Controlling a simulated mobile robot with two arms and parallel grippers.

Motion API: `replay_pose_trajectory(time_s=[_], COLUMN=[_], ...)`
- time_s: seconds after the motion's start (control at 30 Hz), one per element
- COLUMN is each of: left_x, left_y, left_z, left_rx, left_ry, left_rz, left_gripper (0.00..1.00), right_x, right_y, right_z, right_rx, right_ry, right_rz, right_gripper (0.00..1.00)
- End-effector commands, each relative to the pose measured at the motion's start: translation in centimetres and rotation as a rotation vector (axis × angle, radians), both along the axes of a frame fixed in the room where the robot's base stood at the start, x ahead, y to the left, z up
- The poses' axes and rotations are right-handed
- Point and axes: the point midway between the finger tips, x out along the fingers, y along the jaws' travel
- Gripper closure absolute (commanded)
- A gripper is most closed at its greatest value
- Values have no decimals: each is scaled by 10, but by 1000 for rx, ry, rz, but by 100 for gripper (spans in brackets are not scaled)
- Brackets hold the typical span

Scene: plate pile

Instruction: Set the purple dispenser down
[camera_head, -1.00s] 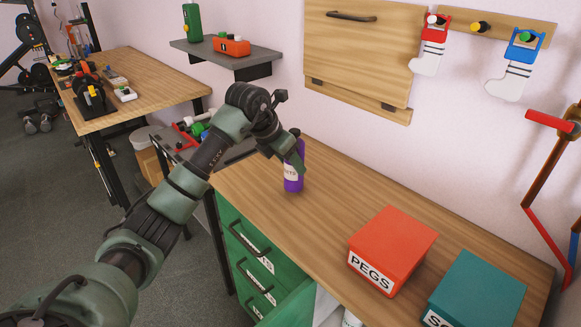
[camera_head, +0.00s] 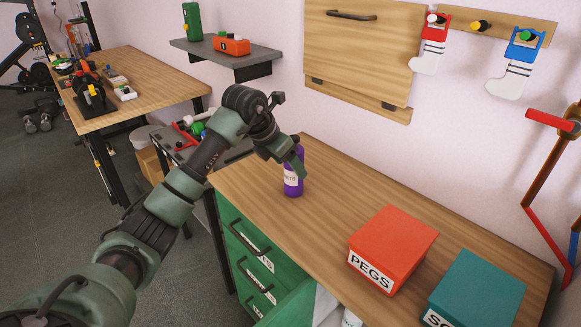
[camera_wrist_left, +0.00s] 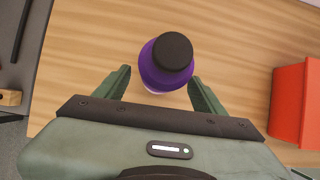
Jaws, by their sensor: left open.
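The purple dispenser (camera_head: 293,178) stands upright on the wooden workbench top (camera_head: 335,200), near its left end. It has a pale label and, in the left wrist view, a black cap over its purple body (camera_wrist_left: 165,65). My left gripper (camera_head: 301,168) is beside the dispenser in the head view and partly covers its upper part. In the left wrist view my left gripper (camera_wrist_left: 158,88) is open, with one finger on each side of the dispenser and gaps between. My right gripper is not in view.
A red PEGS box (camera_head: 392,248) and a teal box (camera_head: 475,290) stand to the right on the bench. Green drawers (camera_head: 250,255) are below the bench front, one pulled out. A wall shelf (camera_head: 225,58) hangs behind. The bench middle is clear.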

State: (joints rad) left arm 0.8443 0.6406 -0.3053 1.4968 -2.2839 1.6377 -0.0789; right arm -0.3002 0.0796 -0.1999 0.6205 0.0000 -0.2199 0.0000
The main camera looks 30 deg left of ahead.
Motion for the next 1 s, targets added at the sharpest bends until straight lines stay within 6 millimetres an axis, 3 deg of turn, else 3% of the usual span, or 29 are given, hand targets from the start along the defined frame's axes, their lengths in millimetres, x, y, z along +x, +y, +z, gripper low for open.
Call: replay_pose_trajectory(time_s=[0.3, 0.43, 0.63, 1.0], left_x=[-31, -41, -48, -49], left_y=[12, 14, 17, 16], left_z=[60, 77, 89, 90], left_rx=[3, 2, 0, 1], left_ry=[-5, -5, -1, 0], left_rz=[-1, -2, -1, -2], left_gripper=[30, 30, 30, 30], right_x=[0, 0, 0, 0], right_y=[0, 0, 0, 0], right_z=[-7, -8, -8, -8], right_rx=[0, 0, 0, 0], right_ry=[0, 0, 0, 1], right_rz=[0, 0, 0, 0], right_gripper=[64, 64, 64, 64])
